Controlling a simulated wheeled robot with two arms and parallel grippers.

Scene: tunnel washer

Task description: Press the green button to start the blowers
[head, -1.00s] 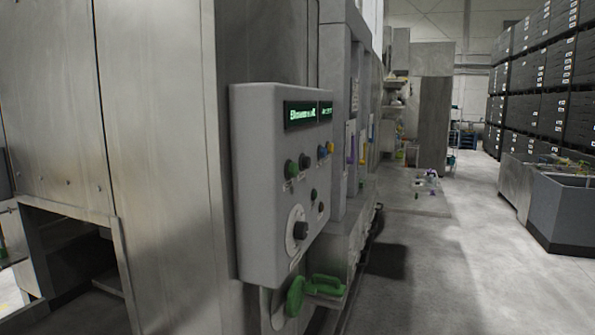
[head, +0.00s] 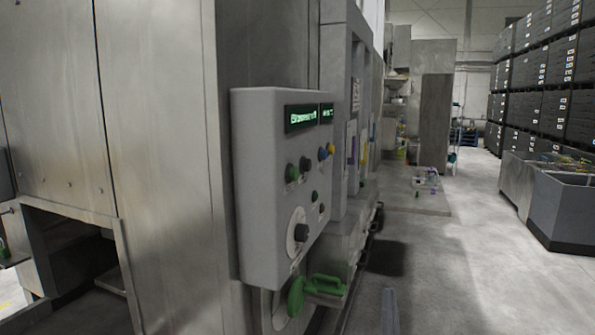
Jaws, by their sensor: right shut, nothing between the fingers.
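A light grey control box (head: 262,190) is fixed to the steel machine wall. A round green button (head: 291,173) sits at the left of its upper row of controls, beside a dark button (head: 304,165). A smaller green piece (head: 314,196) is below. A display (head: 301,117) glows with green text too blurred to read surely. My right gripper (head: 389,312) shows only as a narrow grey tip at the bottom edge, right of and below the box, apart from it. It is shut and empty. My left gripper is out of view.
A black rotary knob (head: 301,232) is low on the box, and blue and yellow controls sit at its upper right. A green handle (head: 324,287) juts out beneath it. The floor (head: 470,270) to the right is clear up to grey bins (head: 565,210).

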